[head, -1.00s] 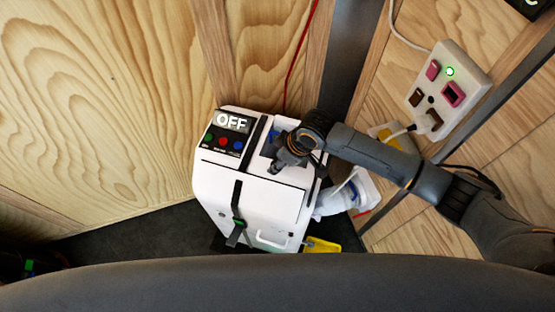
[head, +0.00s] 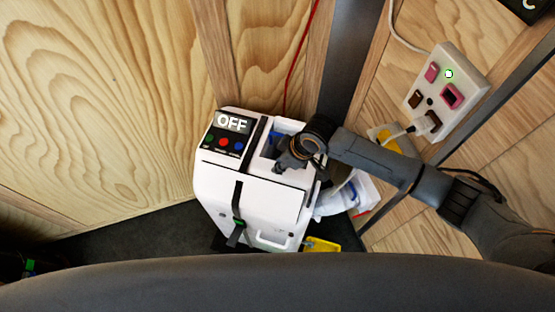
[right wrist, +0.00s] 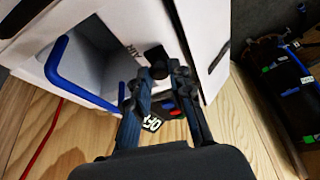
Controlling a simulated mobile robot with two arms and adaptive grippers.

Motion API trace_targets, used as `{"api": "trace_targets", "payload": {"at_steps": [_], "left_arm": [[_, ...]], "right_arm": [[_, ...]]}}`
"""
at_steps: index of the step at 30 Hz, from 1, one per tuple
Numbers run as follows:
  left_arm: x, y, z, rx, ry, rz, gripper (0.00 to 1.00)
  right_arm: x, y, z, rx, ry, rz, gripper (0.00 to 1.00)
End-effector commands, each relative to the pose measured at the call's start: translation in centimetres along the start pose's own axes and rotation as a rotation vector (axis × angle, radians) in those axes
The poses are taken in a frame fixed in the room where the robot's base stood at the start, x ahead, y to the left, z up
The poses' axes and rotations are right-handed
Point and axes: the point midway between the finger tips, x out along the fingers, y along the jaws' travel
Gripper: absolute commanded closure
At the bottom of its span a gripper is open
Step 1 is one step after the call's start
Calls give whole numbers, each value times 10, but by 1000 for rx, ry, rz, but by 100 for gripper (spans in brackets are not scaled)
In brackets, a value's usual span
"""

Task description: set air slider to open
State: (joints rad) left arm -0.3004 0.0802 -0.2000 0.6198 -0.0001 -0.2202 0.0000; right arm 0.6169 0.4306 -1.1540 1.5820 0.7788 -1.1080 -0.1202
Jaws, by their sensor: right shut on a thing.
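A white machine (head: 265,195) stands on the dark floor with an OFF display (head: 232,123) and coloured buttons on its top left. My right gripper (head: 286,160) is over the recess at its top right. In the right wrist view my right gripper (right wrist: 158,82) is shut on a small black knob (right wrist: 156,57) at the recess edge. The fingers cover part of this knob, and I cannot tell for sure that it is the air slider. A blue bar (right wrist: 75,80) lines the recess. My left gripper is not in view.
A power strip (head: 448,88) with plugs and a lit green light is on the right wall. A white hose part (head: 340,198) and a yellow piece (head: 322,245) are right of the machine. A red cable (head: 299,55) runs up behind it.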

Motion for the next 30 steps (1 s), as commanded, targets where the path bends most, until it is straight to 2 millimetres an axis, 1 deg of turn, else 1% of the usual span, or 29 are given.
{"api": "trace_targets", "payload": {"at_steps": [1,3,7,10,17,18,20,21,30], "left_arm": [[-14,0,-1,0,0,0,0],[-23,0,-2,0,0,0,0],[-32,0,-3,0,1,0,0],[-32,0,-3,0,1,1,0],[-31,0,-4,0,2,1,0],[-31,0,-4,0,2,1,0],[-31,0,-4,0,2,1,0],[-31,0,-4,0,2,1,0],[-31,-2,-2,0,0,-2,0]], "right_arm": [[-10,2,11,5,-9,0,100],[-16,4,25,6,-10,0,100],[-21,6,44,3,-8,0,100],[-21,7,50,2,-7,0,100],[-20,8,51,2,-10,2,100],[-20,8,51,2,-10,2,77],[-20,8,51,2,-10,2,65],[-20,8,51,1,-10,1,56],[-21,8,49,1,-5,1,55]]}}
